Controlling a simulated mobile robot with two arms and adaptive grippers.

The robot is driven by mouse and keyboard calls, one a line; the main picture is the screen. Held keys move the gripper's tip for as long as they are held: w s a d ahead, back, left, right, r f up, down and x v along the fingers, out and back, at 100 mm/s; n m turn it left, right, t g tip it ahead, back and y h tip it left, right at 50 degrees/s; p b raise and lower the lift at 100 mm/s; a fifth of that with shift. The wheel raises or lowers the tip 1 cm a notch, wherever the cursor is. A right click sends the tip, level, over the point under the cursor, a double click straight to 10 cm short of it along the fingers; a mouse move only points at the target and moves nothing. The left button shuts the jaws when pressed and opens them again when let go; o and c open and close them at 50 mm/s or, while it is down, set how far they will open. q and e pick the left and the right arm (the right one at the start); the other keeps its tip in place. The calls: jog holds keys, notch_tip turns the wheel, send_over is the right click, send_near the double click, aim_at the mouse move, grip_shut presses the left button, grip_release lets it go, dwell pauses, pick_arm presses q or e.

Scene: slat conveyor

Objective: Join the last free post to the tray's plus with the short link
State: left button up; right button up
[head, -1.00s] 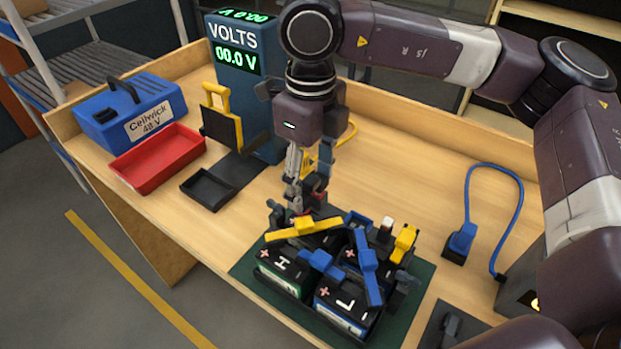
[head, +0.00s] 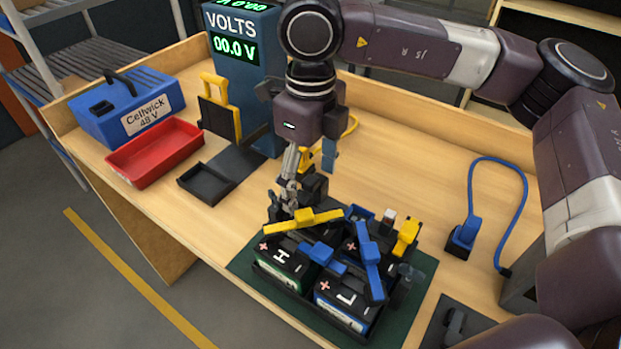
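A yellow link (head: 303,222) lies across the back left. Blue links (head: 368,262) and (head: 321,256) lie over the batteries, and a short yellow piece (head: 406,236) stands at the right. My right gripper (head: 299,201) points down at the tray's back left, close behind the yellow link. Its fingertips are partly hidden, and whether they hold anything is unclear. The tray's plus cannot be made out. My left gripper is out of view.
A voltmeter tower (head: 241,75) reads 00.0 V. A red bin (head: 155,155), a small black tray (head: 206,184) and a blue Cellwick case (head: 128,105) stand at the left. A blue cable plug (head: 464,233) is at the right. Bare bench lies between it and the batteries.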

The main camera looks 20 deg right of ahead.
notch_tip(320, 180, up, 12)
dwell(0.7)
